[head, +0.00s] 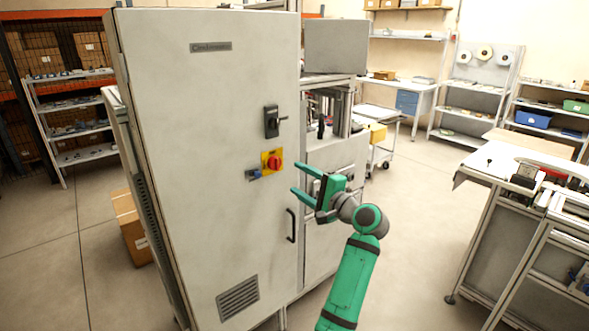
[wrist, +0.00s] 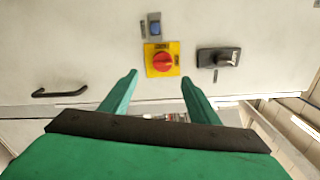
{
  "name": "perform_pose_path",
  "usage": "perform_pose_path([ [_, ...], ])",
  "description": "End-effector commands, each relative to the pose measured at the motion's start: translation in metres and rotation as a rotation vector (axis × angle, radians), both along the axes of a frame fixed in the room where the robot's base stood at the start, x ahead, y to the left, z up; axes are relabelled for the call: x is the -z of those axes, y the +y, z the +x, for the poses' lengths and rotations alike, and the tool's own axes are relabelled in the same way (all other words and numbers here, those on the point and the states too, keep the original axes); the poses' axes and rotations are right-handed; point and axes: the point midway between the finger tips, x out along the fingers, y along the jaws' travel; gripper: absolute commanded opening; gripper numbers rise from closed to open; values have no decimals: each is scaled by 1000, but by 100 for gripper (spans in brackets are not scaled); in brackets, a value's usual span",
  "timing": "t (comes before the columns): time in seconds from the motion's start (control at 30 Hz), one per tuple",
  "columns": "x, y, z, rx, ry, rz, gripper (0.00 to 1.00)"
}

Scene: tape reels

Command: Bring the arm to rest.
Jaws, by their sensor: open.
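My gripper (head: 301,179) is green and sits in front of the tall grey cabinet (head: 205,110), to the right of its red and yellow switch in the head view. Its two fingers are spread apart with nothing between them; it also shows in the wrist view (wrist: 158,82). The fingers point toward the cabinet door and appear apart from it. The red rotary switch (head: 273,162) on its yellow plate lies just beyond the fingertips in the wrist view (wrist: 163,62). My green arm reaches up from the bottom of the head view.
The door has a dark latch (head: 272,121), a black handle (head: 291,226) and a small blue-fronted part (head: 254,174). A workbench (head: 515,190) stands at the right. A cardboard box (head: 130,226) lies left of the cabinet. Open floor (head: 425,190) lies between my arm and the workbench.

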Motion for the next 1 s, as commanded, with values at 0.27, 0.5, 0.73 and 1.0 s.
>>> perform_pose_path([
  [0.27,113,-9,-16,125,33,-117,55],
  [0.5,223,-15,-57,243,51,-287,55],
  [0.73,311,-19,-115,324,57,-467,55],
  [1.0,387,-19,-200,383,47,-692,55],
])
